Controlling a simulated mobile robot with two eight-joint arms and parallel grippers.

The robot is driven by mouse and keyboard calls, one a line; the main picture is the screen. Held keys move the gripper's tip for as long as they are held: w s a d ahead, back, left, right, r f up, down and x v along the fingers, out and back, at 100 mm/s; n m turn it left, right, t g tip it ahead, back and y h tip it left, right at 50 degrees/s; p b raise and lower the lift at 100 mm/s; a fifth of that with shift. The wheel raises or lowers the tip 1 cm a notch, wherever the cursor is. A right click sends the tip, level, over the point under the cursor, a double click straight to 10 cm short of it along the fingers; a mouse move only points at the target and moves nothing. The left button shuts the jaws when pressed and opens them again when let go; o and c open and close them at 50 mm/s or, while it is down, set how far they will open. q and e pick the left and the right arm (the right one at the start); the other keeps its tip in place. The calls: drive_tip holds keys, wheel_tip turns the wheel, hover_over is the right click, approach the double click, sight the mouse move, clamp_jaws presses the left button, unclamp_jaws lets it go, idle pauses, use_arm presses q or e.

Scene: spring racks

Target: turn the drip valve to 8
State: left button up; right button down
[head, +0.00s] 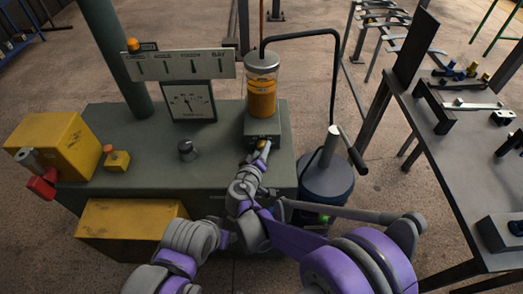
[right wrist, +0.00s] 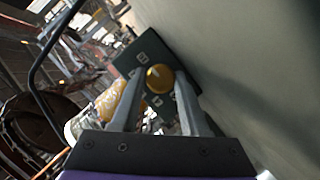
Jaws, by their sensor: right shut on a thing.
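The drip valve is a round yellow knob (head: 262,144) on the front of a dark block (head: 257,127) under a glass jar of orange liquid (head: 262,92). My right gripper (head: 264,151) reaches it from the front and is shut on the knob. In the right wrist view the yellow knob (right wrist: 159,78) sits between the two finger tips (right wrist: 160,88). Small white marks show on the block (right wrist: 140,56) around the knob, too small to read. Which mark the knob points at cannot be told. I cannot make out my left gripper.
The grey-green bench (head: 215,150) carries a gauge (head: 188,101), a labelled panel (head: 180,66), a small dark knob (head: 187,150) and a yellow box (head: 62,147) with a red-handled valve (head: 42,183). A dark tank (head: 326,184) stands right of it, then a metal table (head: 450,165).

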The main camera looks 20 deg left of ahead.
idle(0.4)
drive_tip(key=shift+c, duration=2.1)
unclamp_jaws()
